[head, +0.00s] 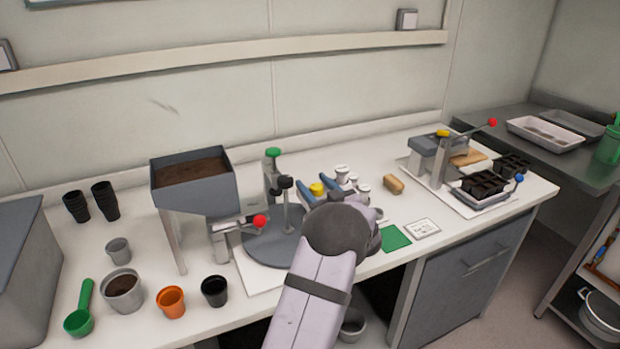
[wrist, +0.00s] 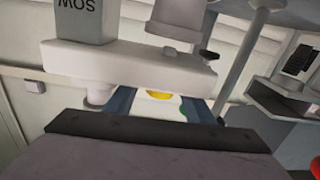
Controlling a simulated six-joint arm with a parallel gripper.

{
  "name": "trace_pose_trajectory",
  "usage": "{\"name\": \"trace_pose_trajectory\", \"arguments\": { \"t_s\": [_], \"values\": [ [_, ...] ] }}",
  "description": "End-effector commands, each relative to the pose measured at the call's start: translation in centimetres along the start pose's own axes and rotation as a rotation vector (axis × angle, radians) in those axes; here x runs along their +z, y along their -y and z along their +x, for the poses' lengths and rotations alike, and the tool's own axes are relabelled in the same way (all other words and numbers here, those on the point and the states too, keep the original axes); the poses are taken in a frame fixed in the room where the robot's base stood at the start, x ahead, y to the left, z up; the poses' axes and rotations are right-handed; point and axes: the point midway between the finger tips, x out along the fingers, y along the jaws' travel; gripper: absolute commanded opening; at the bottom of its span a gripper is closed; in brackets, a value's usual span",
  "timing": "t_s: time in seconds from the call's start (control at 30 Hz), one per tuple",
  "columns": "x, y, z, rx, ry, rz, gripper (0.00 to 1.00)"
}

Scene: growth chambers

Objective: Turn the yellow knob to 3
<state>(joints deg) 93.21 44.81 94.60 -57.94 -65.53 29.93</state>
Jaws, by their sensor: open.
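The yellow knob (head: 317,188) is a small round piece at the middle of the bench, beside the grey round plate. In the wrist view the yellow knob (wrist: 159,94) shows partly between my two blue fingers, below a pale machine body. My gripper (head: 314,184) is open, with its fingers to either side of the knob in the picture; I cannot tell whether they touch it. It also shows in the wrist view (wrist: 158,103). The knob's scale and numbers are not readable, so its setting cannot be told.
A soil hopper (head: 192,180) and a red-tipped lever (head: 260,221) stand left of the grey round plate (head: 262,250). White small pots stand just behind my gripper. A press (head: 438,155) with another yellow top stands at right. A green card (head: 395,238) lies in front.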

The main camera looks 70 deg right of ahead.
Motion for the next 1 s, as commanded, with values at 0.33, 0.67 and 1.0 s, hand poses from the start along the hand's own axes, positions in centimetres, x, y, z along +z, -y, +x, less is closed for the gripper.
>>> {"name": "trace_pose_trajectory", "arguments": {
  "t_s": [0.33, 0.67, 1.0],
  "values": [
    [0.0, 0.1, 2.5, -0.001, -0.001, 0.002, 0.49],
    [0.0, 0.0, 2.5, 0.0, 0.0, 0.002, 0.29],
    [0.0, 0.0, 2.5, 0.0, 0.0, 0.001, 0.08]
  ]
}}
